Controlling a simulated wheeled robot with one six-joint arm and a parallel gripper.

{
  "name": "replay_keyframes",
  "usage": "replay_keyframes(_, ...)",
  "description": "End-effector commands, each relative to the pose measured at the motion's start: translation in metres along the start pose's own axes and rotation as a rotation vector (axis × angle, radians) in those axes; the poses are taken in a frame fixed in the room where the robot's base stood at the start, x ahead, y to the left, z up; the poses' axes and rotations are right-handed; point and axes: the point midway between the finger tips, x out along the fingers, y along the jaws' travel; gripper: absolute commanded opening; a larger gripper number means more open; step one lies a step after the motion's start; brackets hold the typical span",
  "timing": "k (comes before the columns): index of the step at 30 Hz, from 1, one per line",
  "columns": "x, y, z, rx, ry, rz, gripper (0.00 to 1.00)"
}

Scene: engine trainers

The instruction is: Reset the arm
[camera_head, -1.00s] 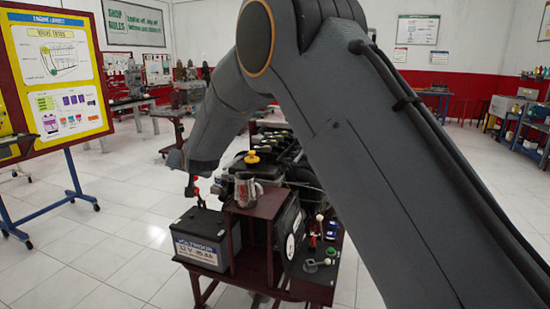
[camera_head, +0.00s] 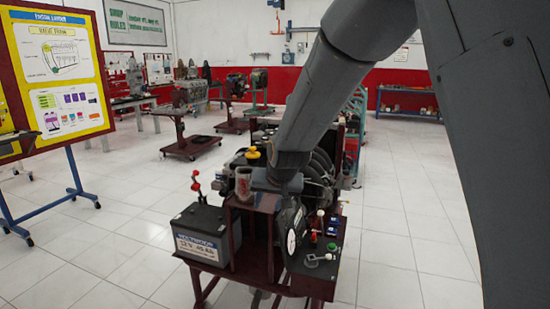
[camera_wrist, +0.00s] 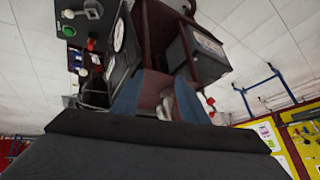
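My arm comes in from the upper right of the head view and reaches down to the engine trainer (camera_head: 268,230). My gripper (camera_head: 264,181) is over the trainer's maroon stand, just right of a jar-like mug (camera_head: 243,184); its fingertips are hard to make out there. In the wrist view, which looks upside down, my gripper (camera_wrist: 157,82) shows two bluish fingers spread apart with no held object visible between them. The maroon stand shows beyond them. Whether a finger touches the mug or stand cannot be told.
A black battery (camera_head: 202,238) with a red clamp (camera_head: 196,183) sits at the trainer's left. A control panel (camera_head: 315,262) with switches is at its right. A yellow poster board (camera_head: 62,75) stands at left.

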Motion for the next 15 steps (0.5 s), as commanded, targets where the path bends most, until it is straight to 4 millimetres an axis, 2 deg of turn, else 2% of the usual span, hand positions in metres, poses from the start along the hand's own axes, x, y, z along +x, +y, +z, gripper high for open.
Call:
replay_keyframes(1, -0.011, 0.028, 0.021, 0.004, -0.043, 0.031, 0.40)
replay_keyframes(6, -0.050, 0.104, 0.102, 0.006, -0.212, 0.114, 0.40)
replay_keyframes(10, -0.085, 0.149, 0.170, 0.014, -0.343, 0.159, 0.40)
replay_keyframes(12, -0.103, 0.167, 0.205, 0.020, -0.409, 0.176, 0.40)
replay_keyframes(15, -0.124, 0.183, 0.247, 0.029, -0.487, 0.190, 0.40)
